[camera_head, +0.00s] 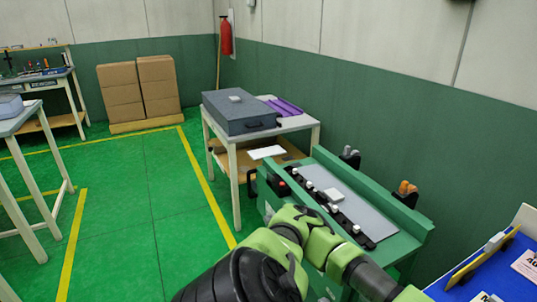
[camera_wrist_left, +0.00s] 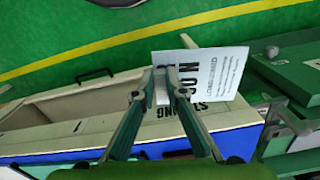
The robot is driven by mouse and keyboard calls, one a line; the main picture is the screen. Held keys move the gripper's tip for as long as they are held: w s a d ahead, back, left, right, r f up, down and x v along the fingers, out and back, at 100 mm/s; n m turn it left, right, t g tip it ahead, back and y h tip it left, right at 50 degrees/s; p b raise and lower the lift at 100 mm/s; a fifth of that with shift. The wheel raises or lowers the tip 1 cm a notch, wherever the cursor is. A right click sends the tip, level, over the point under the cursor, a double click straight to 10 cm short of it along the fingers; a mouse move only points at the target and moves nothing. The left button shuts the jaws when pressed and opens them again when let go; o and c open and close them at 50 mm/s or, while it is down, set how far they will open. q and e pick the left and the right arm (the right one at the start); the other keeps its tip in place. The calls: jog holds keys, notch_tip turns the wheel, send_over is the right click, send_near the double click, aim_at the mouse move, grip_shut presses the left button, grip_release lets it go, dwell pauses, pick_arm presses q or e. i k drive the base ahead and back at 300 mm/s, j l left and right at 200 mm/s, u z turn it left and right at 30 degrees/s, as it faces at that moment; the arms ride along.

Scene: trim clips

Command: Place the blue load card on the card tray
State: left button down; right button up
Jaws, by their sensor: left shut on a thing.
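In the left wrist view, my left gripper (camera_wrist_left: 160,82) is shut on a white card (camera_wrist_left: 222,72) with black print. The fingers grip it near its left edge, and the card stands out to the right of them. No blue shows on the card's visible side. Below and behind it is a beige-walled open tray (camera_wrist_left: 45,110) with a blue front edge; I cannot tell whether this is the card tray. The card appears above it, apart or touching I cannot tell. In the head view my left arm runs off the lower right; its gripper is out of that picture. My right gripper is not in view.
A green bench (camera_head: 425,238) with a grey plate and small clips stands ahead. At right, a blue surface (camera_head: 480,285) holds a yellow strip (camera_head: 482,258) and a printed card (camera_head: 527,266). A grey case (camera_head: 238,112) lies on a table behind. Green floor is open at left.

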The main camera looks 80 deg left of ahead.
aim_at(266, 152)
jog(key=k+j, duration=0.1)
jog(key=j, duration=0.95)
jog(key=k+j, duration=0.1)
jog(key=j, duration=2)
jog(key=k+j, duration=0.15)
jog(key=j, duration=0.95)
jog(key=k+j, duration=0.1)
jog(key=j, duration=0.95)
